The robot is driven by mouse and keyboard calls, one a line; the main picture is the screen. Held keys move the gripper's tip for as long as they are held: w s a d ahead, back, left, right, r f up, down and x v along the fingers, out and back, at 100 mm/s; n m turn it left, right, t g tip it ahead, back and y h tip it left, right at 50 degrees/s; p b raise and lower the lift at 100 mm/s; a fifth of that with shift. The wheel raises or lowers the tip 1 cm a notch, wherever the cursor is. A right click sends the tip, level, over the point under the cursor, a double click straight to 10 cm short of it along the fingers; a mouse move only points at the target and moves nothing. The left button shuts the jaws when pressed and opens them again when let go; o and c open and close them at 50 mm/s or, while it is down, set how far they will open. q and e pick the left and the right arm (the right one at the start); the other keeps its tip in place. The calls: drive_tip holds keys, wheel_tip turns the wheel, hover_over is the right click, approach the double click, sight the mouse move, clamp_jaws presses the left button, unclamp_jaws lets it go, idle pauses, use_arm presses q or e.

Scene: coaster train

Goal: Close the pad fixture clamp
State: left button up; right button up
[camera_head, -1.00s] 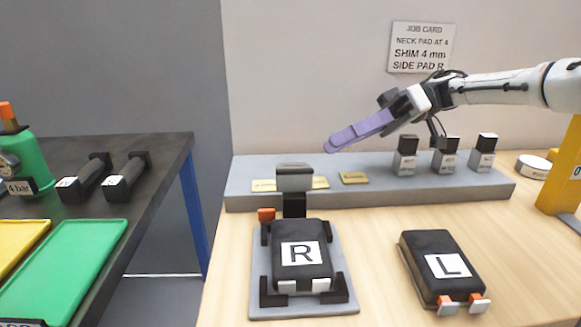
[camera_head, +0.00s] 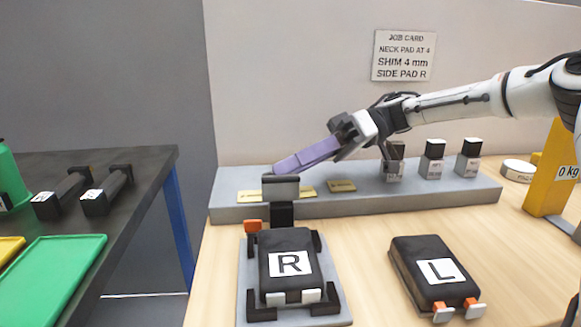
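The pad fixture (camera_head: 247,296) is a grey plate with black corner blocks on the wooden bench. A black pad marked R (camera_head: 299,242) lies in it. The clamp (camera_head: 281,190) stands upright at the fixture's back, a grey head on a black post, with an orange tab (camera_head: 253,226) beside its base. My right gripper (camera_head: 282,170) comes in from the right with its purple fingers pointing down-left. The fingertips are just above or behind the clamp head; I cannot tell whether they touch. The fingers look together, with nothing seen between them. My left gripper is not in view.
A pad marked L (camera_head: 434,272) lies to the right on the bench. A grey shelf (camera_head: 225,207) behind holds brass shims (camera_head: 342,186) and several black-topped blocks (camera_head: 433,160). A job card (camera_head: 404,55) hangs on the wall. A dark table with a green tray (camera_head: 50,275) stands left.

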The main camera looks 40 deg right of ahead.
clamp_jaws()
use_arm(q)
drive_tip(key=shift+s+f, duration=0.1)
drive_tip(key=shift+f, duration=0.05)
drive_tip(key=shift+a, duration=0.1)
use_arm(e)
drive_tip(key=shift+s, duration=0.1)
use_arm(q)
drive_tip(key=shift+p, duration=0.35)
